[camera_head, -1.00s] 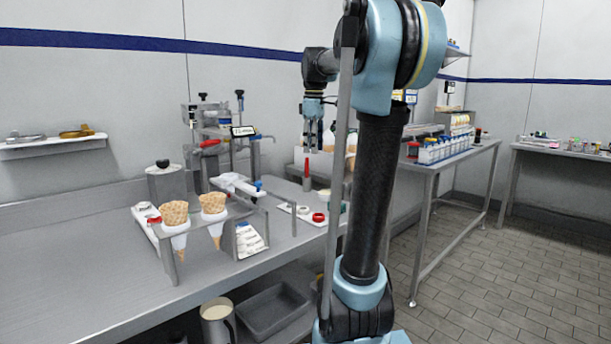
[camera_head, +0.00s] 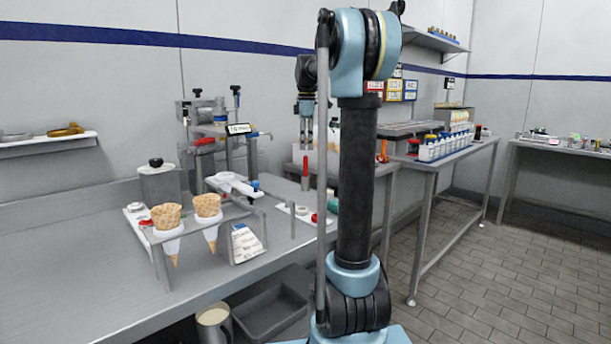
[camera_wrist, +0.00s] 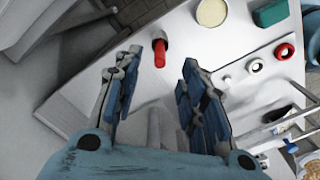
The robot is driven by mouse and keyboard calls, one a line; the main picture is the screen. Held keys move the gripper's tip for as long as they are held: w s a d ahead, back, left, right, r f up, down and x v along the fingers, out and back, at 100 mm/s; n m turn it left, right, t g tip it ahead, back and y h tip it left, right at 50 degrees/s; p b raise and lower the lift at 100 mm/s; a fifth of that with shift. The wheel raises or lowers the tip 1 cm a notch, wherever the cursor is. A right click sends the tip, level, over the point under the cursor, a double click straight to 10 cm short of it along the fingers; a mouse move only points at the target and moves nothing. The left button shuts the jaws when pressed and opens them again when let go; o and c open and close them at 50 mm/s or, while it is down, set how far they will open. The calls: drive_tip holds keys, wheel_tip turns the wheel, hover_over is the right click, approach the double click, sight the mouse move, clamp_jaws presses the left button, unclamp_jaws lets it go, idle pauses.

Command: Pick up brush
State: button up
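A slim red-handled item (camera_head: 305,172), which may be the brush, stands on the steel counter. In the wrist view the red item (camera_wrist: 160,54) shows between and beyond my fingertips, with a dark grey end. Its shape is too small to confirm as a brush. My gripper (camera_wrist: 163,62) is open, its two blue-padded fingers apart with nothing between them. In the head view my gripper (camera_head: 304,138) hangs pointing down above the red item, apart from it.
A stand with two waffle cones (camera_head: 166,216) is at the counter's front. Red and white rings (camera_wrist: 254,66), a cream-filled round tub (camera_wrist: 211,12) and a green block (camera_wrist: 270,12) lie near the red item. A steel press (camera_head: 212,135) stands behind.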

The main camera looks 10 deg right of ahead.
sight(305, 167)
drive_tip(key=shift+w+a+f, duration=0.1)
drive_tip(key=shift+a+f, duration=0.05)
drive_tip(key=shift+f, duration=2.45)
drive_tip(key=shift+a+f, duration=0.1)
drive_tip(key=shift+f, duration=2.5)
clamp_jaws()
